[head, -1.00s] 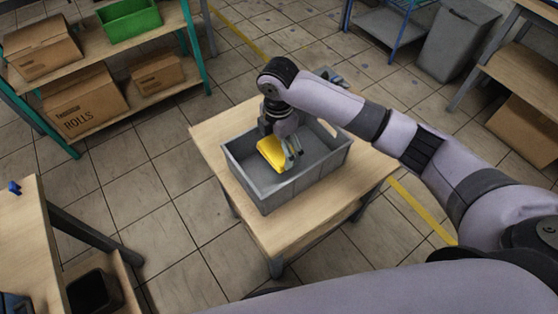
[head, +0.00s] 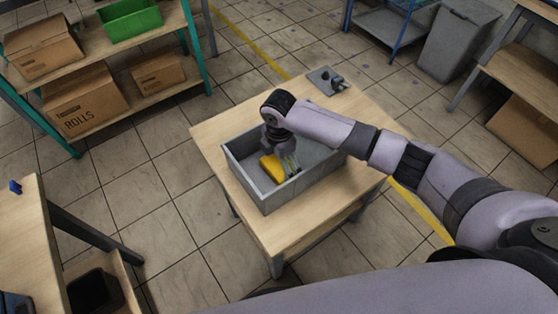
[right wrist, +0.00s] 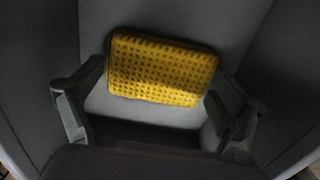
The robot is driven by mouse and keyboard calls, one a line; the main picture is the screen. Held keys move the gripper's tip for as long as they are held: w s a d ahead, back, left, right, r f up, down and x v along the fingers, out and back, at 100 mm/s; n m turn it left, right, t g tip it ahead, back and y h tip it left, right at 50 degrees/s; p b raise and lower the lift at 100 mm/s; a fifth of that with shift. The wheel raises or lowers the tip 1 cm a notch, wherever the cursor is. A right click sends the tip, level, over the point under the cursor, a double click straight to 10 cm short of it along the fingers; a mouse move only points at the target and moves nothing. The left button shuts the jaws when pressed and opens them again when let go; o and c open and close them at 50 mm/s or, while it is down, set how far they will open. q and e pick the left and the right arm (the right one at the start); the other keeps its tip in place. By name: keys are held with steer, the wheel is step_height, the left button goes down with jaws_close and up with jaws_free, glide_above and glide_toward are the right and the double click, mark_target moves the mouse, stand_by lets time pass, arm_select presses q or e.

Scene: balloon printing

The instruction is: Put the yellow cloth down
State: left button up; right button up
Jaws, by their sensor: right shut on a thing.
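The yellow cloth (head: 271,168) is a folded, waffle-textured pad inside the grey crate (head: 245,176) on the small wooden table. My right gripper (head: 285,167) reaches down into the crate and is shut on the cloth. In the right wrist view the cloth (right wrist: 162,72) lies between the two fingers of the gripper (right wrist: 155,115), with the crate's grey inside around it. I cannot tell whether the cloth's underside touches the crate floor. My left gripper is not in view.
The crate stands on the wooden table (head: 283,232), and its walls surround the gripper. A small grey fixture (head: 327,82) sits at the table's far corner. A shelf with cardboard boxes and a green bin (head: 130,20) stands at the left. A grey waste bin (head: 458,42) stands behind right.

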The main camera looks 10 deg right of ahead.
mark_target(279, 164)
steer(key=o, duration=0.8)
steer(key=shift+f, duration=0.1)
steer(key=shift+c, duration=0.2)
step_height(279, 164, up, 12)
steer(key=shift+r, duration=0.2)
